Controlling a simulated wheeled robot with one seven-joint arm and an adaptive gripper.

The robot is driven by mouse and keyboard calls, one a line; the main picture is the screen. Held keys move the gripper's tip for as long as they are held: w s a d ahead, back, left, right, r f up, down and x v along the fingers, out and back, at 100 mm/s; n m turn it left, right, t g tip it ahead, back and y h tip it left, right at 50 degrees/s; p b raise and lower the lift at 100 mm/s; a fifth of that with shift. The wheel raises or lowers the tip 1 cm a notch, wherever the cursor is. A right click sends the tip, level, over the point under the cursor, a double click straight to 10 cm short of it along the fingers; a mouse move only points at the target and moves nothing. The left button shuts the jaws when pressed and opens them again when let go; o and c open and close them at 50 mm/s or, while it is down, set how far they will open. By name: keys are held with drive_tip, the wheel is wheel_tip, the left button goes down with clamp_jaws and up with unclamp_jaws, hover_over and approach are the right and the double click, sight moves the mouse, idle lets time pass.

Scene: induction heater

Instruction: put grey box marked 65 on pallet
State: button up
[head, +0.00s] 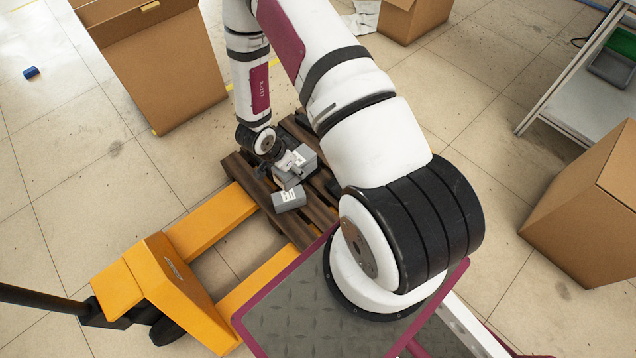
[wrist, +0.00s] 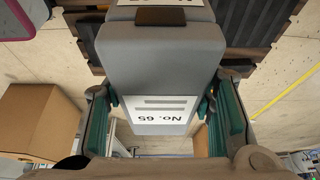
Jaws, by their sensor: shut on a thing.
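The grey box marked 65 (wrist: 150,62) fills the middle of the wrist view, its white "No. 65" label upside down. My gripper (wrist: 158,102) is shut on it, a green-padded finger on each side. In the head view my gripper (head: 284,163) is low over the dark wooden pallet (head: 318,213). Grey boxes show close around it there, including a labelled one (head: 289,198) just in front; I cannot tell which is the held one. Another grey object with a white label (wrist: 160,12) is behind the held box. Whether the held box touches the pallet is unclear.
A yellow pallet jack (head: 170,285) has its forks at the pallet. Large cardboard boxes stand at upper left (head: 160,65), top (head: 415,18) and right (head: 590,215). A metal shelf (head: 590,85) is at upper right. Open floor lies left of the pallet.

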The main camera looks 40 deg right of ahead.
wheel_tip(320, 180, down, 12)
drive_tip(key=s+d+m+g+b, duration=0.2)
drive_tip(key=m+g+b, duration=0.1)
drive_tip(key=m+b, duration=0.4)
drive_tip(key=m+g+y+b, duration=0.1)
drive_tip(key=m+y+b, duration=0.2)
drive_tip(key=m+b, duration=0.35)
hover_over(315, 225)
drive_tip(key=w+a+p, duration=0.1)
drive_tip(key=w, duration=0.1)
wheel_tip(315, 225, down, 9)
wheel_tip(315, 225, down, 10)
drive_tip(key=b, duration=0.4)
drive_tip(key=shift+f, duration=0.1)
drive_tip(key=shift+f+b, duration=0.1)
drive_tip(key=shift+b, duration=0.25)
drive_tip(key=o, duration=1.4)
drive_tip(key=shift+c, duration=0.2)
drive_tip(key=shift+o, duration=0.6)
